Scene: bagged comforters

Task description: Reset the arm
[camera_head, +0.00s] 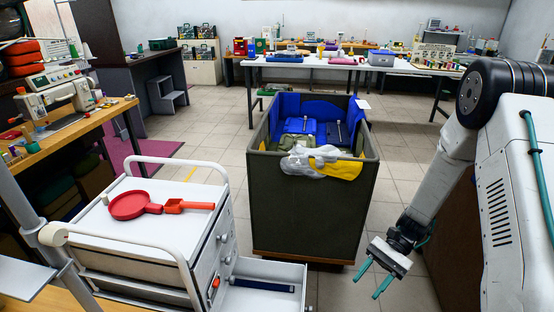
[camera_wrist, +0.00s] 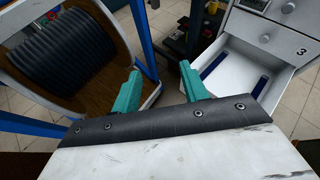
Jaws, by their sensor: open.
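My gripper (camera_head: 373,280) hangs low at the right of the head view, at the end of my lowered arm. Its two teal fingers are spread apart with nothing between them. In the wrist view the teal fingers (camera_wrist: 159,92) also stand apart and empty. The gripper is to the right of the large dark bin (camera_head: 305,215) and apart from it. The bin holds blue bagged items (camera_head: 300,128), and a white and yellow bag (camera_head: 325,163) drapes over its front rim.
A white drawer cart (camera_head: 130,235) stands at the left with a red pan (camera_head: 128,205) and a red-orange scoop (camera_head: 188,206) on top. Its low drawer (camera_head: 250,300) is open, and shows in the wrist view (camera_wrist: 238,50). A workbench (camera_head: 75,128) is at far left.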

